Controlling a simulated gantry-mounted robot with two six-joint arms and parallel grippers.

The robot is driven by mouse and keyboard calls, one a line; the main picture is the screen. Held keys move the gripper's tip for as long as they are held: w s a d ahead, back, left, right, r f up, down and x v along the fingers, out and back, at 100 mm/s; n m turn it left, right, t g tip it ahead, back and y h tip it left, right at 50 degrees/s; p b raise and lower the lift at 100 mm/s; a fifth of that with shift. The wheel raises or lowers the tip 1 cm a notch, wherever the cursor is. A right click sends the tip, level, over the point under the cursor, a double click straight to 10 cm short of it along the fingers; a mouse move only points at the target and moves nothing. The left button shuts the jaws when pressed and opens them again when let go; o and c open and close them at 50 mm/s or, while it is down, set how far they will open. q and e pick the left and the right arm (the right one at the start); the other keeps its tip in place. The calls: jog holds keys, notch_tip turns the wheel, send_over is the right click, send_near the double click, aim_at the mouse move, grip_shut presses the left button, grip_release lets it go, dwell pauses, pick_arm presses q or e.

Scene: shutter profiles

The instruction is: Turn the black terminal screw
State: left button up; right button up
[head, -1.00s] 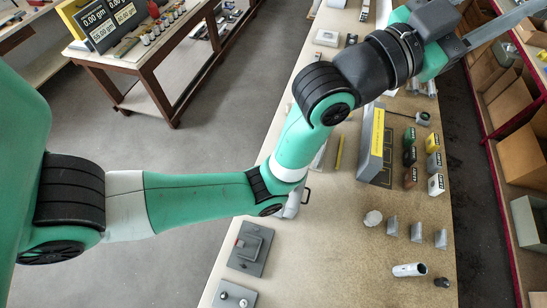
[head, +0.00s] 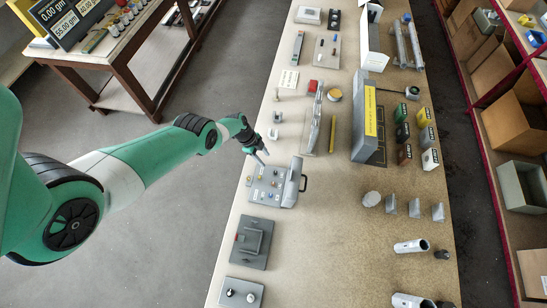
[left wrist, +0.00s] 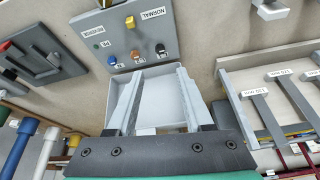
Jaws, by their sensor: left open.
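A grey terminal panel (head: 264,186) lies near the left edge of the bench, with small coloured terminals on it. In the left wrist view, the panel (left wrist: 108,28) carries a row of blue, brown and black terminals and a yellow switch knob. The black terminal screw (left wrist: 160,49) is at the right end of that row. My left gripper (head: 263,155) is at the far edge of the panel. In the left wrist view, its fingers (left wrist: 158,75) are apart and empty, pointing toward the terminals. A pale open compartment (left wrist: 160,88) shows between them. My right gripper is out of view.
A grey cover part with a black handle (head: 304,183) stands at the panel's right side. A grey fixture (head: 252,243) lies nearer on the bench. A large grey box with a yellow label (head: 368,115) stands to the right.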

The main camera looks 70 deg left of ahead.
aim_at(275, 172)
pick_arm(q)
jog(key=b+x, duration=1.1)
jog(key=shift+f, duration=0.35)
jog(key=shift+w+d, duration=0.1)
grip_shut()
